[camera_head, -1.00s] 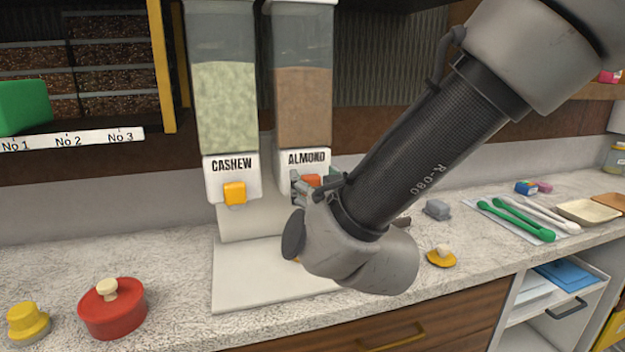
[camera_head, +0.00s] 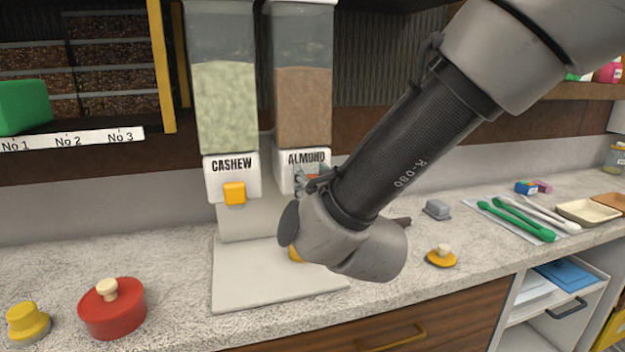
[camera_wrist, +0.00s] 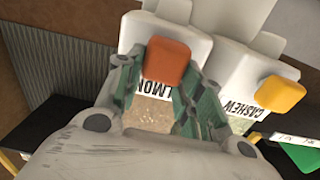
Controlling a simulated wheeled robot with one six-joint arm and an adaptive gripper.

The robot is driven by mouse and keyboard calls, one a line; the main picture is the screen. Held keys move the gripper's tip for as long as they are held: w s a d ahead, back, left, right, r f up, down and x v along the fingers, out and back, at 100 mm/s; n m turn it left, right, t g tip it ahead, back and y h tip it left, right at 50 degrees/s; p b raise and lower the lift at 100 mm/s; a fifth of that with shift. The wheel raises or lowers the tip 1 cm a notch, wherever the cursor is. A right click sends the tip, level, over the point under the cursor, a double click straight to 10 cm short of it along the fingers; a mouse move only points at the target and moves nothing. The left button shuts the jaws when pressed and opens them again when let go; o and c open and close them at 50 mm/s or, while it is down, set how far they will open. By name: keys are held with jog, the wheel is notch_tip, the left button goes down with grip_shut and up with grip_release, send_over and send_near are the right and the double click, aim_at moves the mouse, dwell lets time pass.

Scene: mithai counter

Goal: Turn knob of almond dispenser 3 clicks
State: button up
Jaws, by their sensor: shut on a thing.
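The almond dispenser (camera_head: 303,105) stands at the back of the counter, a clear bin of brown contents over a white front labelled ALMOND. Its orange knob (camera_wrist: 166,61) sits between the two fingers of my gripper (camera_wrist: 155,75) in the wrist view, and the gripper is shut on it. In the head view my gripper (camera_head: 308,180) and wrist cover most of the knob, with only a bit of orange showing. The cashew dispenser (camera_head: 223,100) stands just left of it, with a yellow knob (camera_head: 234,193) that also shows in the wrist view (camera_wrist: 281,94).
A white base plate (camera_head: 255,285) lies below the dispensers, with a yellow item partly hidden behind my wrist. A red lidded pot (camera_head: 111,308) and a yellow knobbed item (camera_head: 27,323) stand at the left. Green tongs (camera_head: 515,216) and a grey block (camera_head: 437,209) lie at the right.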

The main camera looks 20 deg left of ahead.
jog(key=shift+d+m, duration=0.1)
jog(key=shift+m, duration=0.3)
jog(key=m, duration=0.3)
jog(key=shift+w+d+m, duration=0.2)
jog(key=shift+d+m, duration=0.05)
jog(key=shift+m, duration=0.15)
jog(key=shift+w+d+f+m, duration=0.15)
jog(key=shift+f+m, duration=0.15)
jog(key=shift+m, duration=1.85)
jog(key=shift+w+d+f+m, duration=0.1)
jog(key=shift+d+f+m, duration=0.15)
jog(key=shift+m, duration=1.95)
jog(key=shift+w+d+f+m, duration=0.1)
jog(key=shift+f+m, duration=0.25)
jog(key=shift+m, duration=1.8)
jog(key=o, duration=1)
